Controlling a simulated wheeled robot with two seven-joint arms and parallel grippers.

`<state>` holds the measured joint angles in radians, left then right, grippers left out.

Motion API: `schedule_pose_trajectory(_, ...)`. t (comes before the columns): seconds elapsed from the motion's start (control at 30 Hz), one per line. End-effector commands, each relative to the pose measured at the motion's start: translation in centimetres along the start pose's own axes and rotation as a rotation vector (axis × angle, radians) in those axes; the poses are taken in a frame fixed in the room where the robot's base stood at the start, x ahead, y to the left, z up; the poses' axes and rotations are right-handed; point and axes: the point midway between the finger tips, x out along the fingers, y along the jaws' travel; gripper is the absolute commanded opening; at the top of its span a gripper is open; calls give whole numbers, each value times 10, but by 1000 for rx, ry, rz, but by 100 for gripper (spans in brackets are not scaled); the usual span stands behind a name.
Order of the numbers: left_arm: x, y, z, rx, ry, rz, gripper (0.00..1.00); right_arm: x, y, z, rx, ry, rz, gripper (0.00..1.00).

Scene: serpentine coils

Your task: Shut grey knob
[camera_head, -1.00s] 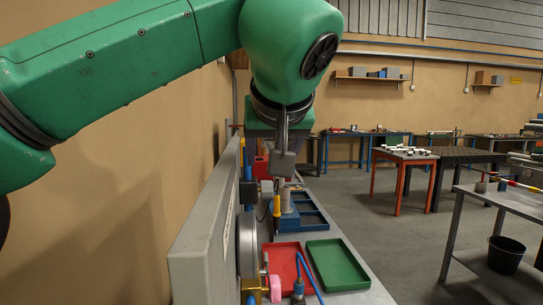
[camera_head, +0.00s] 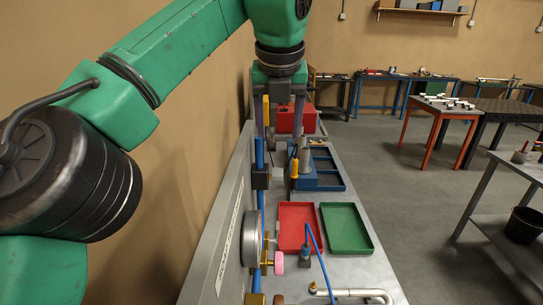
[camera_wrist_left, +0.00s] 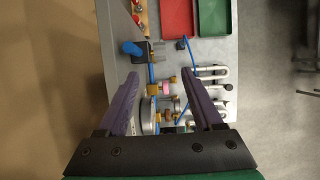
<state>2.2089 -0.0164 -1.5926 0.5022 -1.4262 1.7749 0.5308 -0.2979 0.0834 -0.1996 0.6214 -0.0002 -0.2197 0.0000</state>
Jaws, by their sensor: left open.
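My left gripper (camera_head: 279,132) hangs over the bench beside the grey panel, its two purple fingers apart and nothing between them. In the left wrist view the open fingers (camera_wrist_left: 161,76) frame a row of small fittings. A pink knob (camera_head: 277,263) sits on a brass stem low on the panel; it also shows in the left wrist view (camera_wrist_left: 166,88). A dull knob (camera_head: 278,299) is cut by the bottom edge of the head view; I cannot tell surely whether it is the grey knob. A round gauge (camera_head: 251,238) stands beside the pink knob.
The grey panel (camera_head: 217,245) runs along the wall side. A blue pipe (camera_head: 260,205) rises along it. A red tray (camera_head: 297,214), a green tray (camera_head: 346,228) and a blue bin (camera_head: 322,180) lie on the bench. A bent metal tube (camera_head: 362,293) lies in front.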

Motion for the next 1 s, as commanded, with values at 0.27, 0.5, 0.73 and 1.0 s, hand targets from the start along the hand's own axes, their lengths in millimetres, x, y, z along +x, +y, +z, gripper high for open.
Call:
schedule_pose_trajectory(0.27, 56, 2, -1, -2, 4, 3, 68, 1, 0, 2, 0, -3, -1, 73)
schedule_pose_trajectory(0.5, 115, 1, 0, -2, 3, 2, 68, -17, -3, 1, 1, -4, -4, 73)
schedule_pose_trajectory(0.73, 143, 1, 0, -2, -2, 1, 68, -24, -4, 0, 2, -4, -5, 73)
schedule_pose_trajectory(1.0, 145, 1, 0, -1, -3, 1, 48, -23, -4, 0, 1, -4, -5, 73)
